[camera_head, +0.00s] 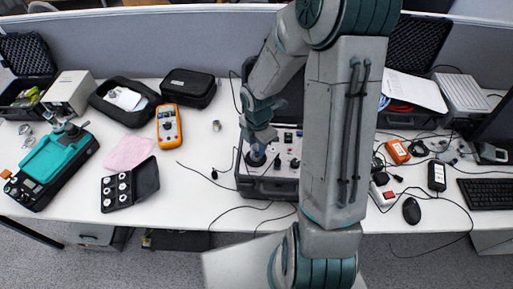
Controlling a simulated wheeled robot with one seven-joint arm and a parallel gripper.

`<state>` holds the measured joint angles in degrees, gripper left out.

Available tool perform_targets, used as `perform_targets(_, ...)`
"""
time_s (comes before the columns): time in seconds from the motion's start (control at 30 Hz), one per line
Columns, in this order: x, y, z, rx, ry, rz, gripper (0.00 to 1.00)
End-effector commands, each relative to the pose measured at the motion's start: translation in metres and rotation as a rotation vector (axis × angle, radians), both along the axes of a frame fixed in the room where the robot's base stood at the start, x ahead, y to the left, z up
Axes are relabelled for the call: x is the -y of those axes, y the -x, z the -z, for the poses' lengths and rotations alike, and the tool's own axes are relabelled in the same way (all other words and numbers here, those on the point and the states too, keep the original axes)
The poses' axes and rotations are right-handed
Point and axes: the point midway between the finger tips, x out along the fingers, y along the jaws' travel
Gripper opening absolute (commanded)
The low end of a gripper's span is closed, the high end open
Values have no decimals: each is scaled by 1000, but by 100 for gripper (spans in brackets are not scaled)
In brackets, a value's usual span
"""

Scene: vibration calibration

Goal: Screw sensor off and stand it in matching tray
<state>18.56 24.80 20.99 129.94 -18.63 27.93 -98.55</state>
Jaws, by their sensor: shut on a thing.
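My gripper (258,150) points down over the left part of the open calibrator case (282,186). It is shut at the dark round mount on the case panel. The sensor between its fingers is mostly hidden by the gripper, and I cannot tell whether it is still threaded to the mount. A small open black tray box (122,204) with several round white-rimmed places lies left on the table. I cannot tell which of its places are empty. A small silver cylinder (216,125) stands alone on the table left of my gripper.
An orange multimeter (169,127), a pink cloth (130,152) and a teal device (55,162) lie to the left. Black cables run over the table in front of the case. White table between tray and case is mostly clear.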

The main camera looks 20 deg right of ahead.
Motion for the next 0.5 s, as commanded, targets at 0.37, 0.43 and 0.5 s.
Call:
perform_targets(0.37, -6, 1, 2, -1, -8, -101, 0)
perform_targets(0.43, -6, 1, 2, -1, -8, -117, 0)
perform_targets(0.5, -6, 1, 2, -1, -8, -134, 0)
